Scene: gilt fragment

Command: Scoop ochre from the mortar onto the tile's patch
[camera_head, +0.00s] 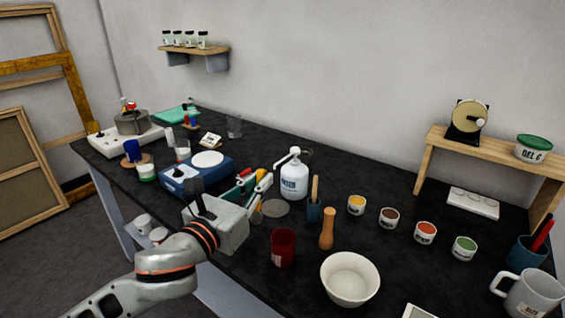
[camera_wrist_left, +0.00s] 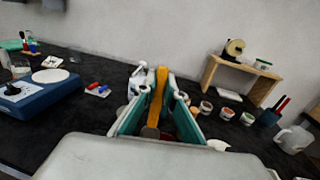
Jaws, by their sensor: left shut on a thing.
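My left gripper (camera_head: 254,188) is shut on a yellow-orange handled tool (camera_wrist_left: 158,95), which stands upright between the fingers in the left wrist view. The tool's lower end is mostly hidden by the gripper. The white mortar (camera_head: 350,281) stands at the table's front, right of and nearer than the gripper, well apart from it. Its inside looks pale; I cannot make out ochre in it. A corner of a white flat piece, perhaps the tile (camera_head: 420,312), shows at the bottom edge; no patch is visible. My right gripper is not in view.
A red cup (camera_head: 283,248) and a wooden pestle (camera_head: 327,229) stand between gripper and mortar. Several pigment jars (camera_head: 389,217) line the right. A blue scale (camera_head: 197,174) stands left.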

